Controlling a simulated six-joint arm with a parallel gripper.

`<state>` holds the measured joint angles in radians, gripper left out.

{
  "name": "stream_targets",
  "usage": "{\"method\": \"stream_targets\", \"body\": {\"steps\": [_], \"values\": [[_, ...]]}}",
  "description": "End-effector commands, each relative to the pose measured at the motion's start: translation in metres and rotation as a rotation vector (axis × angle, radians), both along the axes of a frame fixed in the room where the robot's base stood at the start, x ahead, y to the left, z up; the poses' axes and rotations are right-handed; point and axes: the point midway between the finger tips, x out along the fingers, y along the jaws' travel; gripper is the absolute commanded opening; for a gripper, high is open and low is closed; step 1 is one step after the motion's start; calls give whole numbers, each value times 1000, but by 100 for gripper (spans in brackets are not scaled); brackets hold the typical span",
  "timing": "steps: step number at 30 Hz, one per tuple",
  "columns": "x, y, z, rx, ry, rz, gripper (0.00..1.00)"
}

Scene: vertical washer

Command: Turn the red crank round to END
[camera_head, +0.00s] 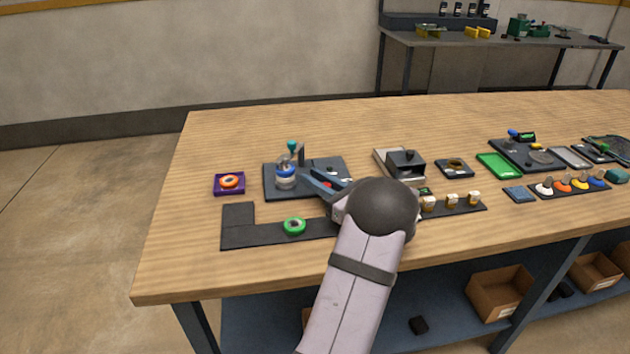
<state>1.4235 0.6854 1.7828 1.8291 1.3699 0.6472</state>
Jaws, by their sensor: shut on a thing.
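A dark base plate (270,190) lies on the left half of the table. On it stands a silver and blue cylinder (286,174) with a teal knob (292,146) above it and a dark upright beside it. A small red part (328,185), which I take to be the red crank, shows among my gripper's fingers, right of the cylinder. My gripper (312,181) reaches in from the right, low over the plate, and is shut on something. The fingers and my arm hide most of the crank and any END mark. The contact is too small to make out clearly.
A purple tray (218,190) with an orange ring (230,181) sits left of the plate. A green ring (294,226) lies on a dark L-shaped mat (240,236) in front. A dark box fixture (404,163) and small white pieces (452,201) stand to the right.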

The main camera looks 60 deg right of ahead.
Motion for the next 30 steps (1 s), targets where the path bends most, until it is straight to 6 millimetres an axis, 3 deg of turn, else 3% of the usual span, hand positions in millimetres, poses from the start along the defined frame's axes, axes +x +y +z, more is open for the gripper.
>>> {"method": "stream_targets", "body": {"steps": [15,30], "values": [[5,-23,-5,-1,-1,-364,0],[2,-41,-7,-2,-3,-604,0]]}}
